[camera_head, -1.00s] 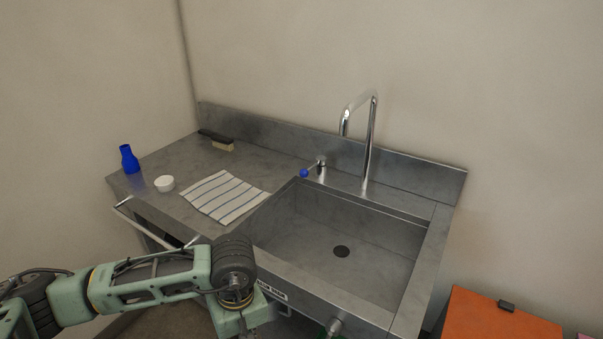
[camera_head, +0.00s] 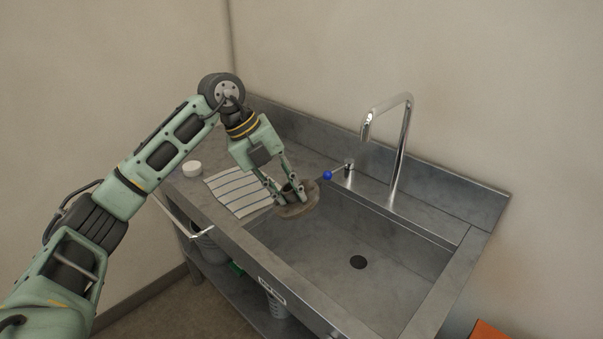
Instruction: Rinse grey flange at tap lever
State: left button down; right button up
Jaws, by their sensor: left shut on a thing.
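My left gripper (camera_head: 286,192) is shut on the grey flange (camera_head: 298,209), a round brownish-grey disc with a raised hub. It holds the flange above the left side of the sink basin (camera_head: 390,262), by the striped cloth. The tap lever (camera_head: 328,175) has a blue ball end and sits just right of and behind the flange. The curved chrome tap (camera_head: 402,150) rises behind the basin, its spout to the right of the flange. No water shows. My right gripper is out of view.
A striped cloth (camera_head: 236,190) and a small white cup (camera_head: 192,168) lie on the counter left of the basin. A front rail (camera_head: 183,219) and a lower shelf are below. An orange thing (camera_head: 487,331) shows at bottom right.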

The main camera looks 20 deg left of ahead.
aim_at(310, 183)
pick_arm(q)
jog(key=w+r+n, duration=0.1)
jog(key=r+n+t, duration=0.1)
jog(key=shift+w+d+r+n, duration=0.2)
jog(key=shift+w+r+n, duration=0.05)
jog(key=shift+w+n, duration=0.15)
jog(key=shift+w+d+f, duration=0.25)
jog(key=shift+w+d, duration=0.5)
jog(key=shift+d, duration=0.1)
jog(key=shift+w+d+f, duration=0.2)
jog(key=shift+w+d, duration=0.5)
jog(key=shift+d, duration=0.1)
jog(key=w+d+f+p, duration=0.1)
jog(key=w+d+f, duration=0.1)
jog(key=w+d, duration=0.4)
jog(key=shift+d+p, duration=0.35)
jog(key=shift+d, duration=0.05)
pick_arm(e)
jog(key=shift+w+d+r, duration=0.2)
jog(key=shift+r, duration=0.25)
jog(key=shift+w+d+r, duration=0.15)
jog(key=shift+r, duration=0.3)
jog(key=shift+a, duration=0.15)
